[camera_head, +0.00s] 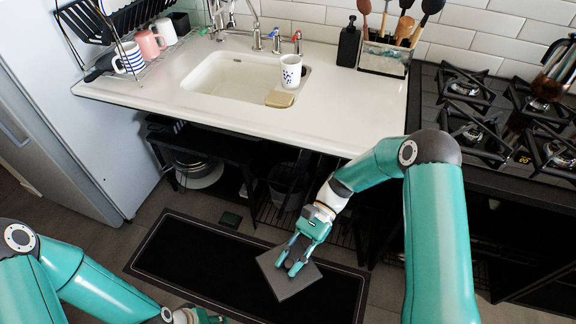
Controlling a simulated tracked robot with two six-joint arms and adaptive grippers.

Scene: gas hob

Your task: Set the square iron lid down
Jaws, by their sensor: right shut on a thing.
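The square iron lid (287,287) is a flat dark grey plate in front of the counter, seen over the black floor mat. My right gripper (288,266) points downward and is shut on the lid, with its fingers covering part of the lid's top. The lid's grip is hidden by the fingers. The lid looks slightly turned, and its height above the mat is hard to tell. My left gripper (203,317) is at the bottom edge, mostly cut off, and whether it is open or shut does not show.
A black mat (190,258) lies on the floor. The white counter (340,105) has a sink (235,78), a dotted cup (290,72) and a utensil holder (384,58). The front right counter is clear. The gas hob (475,125) is at right, with a moka pot (553,72).

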